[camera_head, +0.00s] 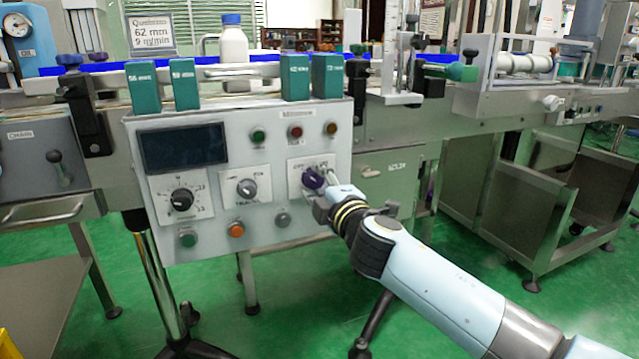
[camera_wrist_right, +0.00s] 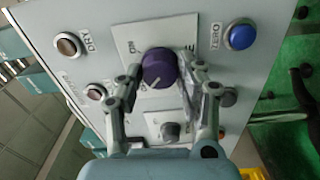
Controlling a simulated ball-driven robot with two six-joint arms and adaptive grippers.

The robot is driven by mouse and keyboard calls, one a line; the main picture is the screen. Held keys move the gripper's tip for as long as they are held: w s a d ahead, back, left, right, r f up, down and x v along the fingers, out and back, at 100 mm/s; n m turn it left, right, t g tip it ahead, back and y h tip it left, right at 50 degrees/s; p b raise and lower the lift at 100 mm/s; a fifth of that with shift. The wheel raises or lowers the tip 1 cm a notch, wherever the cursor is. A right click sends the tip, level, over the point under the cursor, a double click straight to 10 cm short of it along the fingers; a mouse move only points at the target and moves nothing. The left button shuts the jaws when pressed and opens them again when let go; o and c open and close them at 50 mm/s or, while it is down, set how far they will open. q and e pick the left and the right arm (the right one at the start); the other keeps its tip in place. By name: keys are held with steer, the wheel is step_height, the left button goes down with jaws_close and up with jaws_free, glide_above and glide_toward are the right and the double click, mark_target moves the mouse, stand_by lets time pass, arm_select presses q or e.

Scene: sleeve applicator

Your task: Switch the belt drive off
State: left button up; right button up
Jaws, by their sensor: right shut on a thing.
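A purple rotary knob (camera_head: 313,179) sits on a white label plate at the right of the grey control panel (camera_head: 210,237). In the right wrist view the knob (camera_wrist_right: 159,68) shows a white pointer line and short printed marks around it, too blurred to read surely. My right gripper (camera_head: 316,192) reaches it from the lower right. In the right wrist view the gripper's fingers (camera_wrist_right: 160,82) stand on both sides of the knob, shut on it. My left gripper is not in view.
Two more knobs (camera_head: 181,199) (camera_head: 247,188), a dark display (camera_head: 183,148) and several push buttons, such as an orange one (camera_head: 236,230), share the panel. Green blocks (camera_head: 327,76) stand along its top edge. A white bottle (camera_head: 233,47) stands on the conveyor behind.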

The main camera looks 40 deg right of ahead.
stand_by(0.4)
steer(key=o, duration=1.2)
steer(key=shift+a, duration=0.1)
steer(key=shift+c, duration=0.2)
steer(key=v, duration=1.2)
steer(key=shift+f, duration=0.1)
